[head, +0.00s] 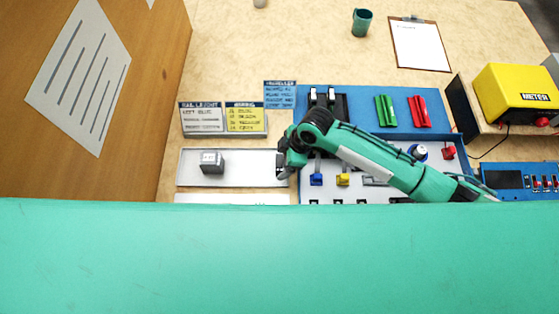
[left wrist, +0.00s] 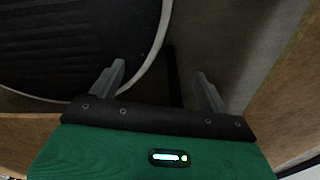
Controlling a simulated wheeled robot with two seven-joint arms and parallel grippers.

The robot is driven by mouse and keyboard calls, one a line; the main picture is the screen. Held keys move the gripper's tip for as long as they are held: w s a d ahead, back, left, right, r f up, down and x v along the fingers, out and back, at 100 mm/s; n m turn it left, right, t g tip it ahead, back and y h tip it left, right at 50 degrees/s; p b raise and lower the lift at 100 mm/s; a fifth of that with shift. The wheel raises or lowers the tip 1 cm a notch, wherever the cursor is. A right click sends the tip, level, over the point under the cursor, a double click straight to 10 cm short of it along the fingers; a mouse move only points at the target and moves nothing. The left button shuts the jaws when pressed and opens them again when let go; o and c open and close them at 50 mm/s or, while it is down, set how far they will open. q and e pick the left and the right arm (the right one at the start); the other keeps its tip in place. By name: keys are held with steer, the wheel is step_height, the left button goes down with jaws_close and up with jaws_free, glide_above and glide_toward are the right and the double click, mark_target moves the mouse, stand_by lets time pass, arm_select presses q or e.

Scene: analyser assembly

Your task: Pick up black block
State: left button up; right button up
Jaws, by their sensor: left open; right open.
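A dark grey block (head: 211,162) with a lighter top sits on a pale tray (head: 246,176) left of centre in the head view. Black upright parts (head: 327,99) stand on the blue board farther back; I cannot tell whether these or the grey block are the black block. My right gripper (head: 283,165) is open, near the right end of the tray, to the right of the grey block and apart from it. My left gripper (left wrist: 160,82) shows open and empty in the left wrist view, with no block between its fingers.
The blue board (head: 362,112) carries a green part (head: 385,111) and a red part (head: 419,112); my right arm partly covers it. Label cards (head: 246,117) stand behind the tray. A yellow meter (head: 517,93) is at right, a brown panel (head: 150,100) at left.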

mark_target(279, 161)
steer(key=shift+x, duration=1.5)
arm_select(q)
steer(key=shift+s+r, duration=0.4)
steer(key=shift+s, duration=0.3)
arm_select(e)
steer(key=shift+c, duration=0.2)
steer(key=shift+r, duration=0.1)
steer(key=c, duration=1.1)
arm_select(q)
steer(key=shift+w, duration=0.1)
arm_select(e)
steer(key=shift+r, duration=0.15)
arm_select(q)
step_height(279, 161, down, 3)
steer(key=b, duration=0.2)
steer(key=shift+b, duration=0.3)
arm_select(e)
step_height(279, 161, up, 20)
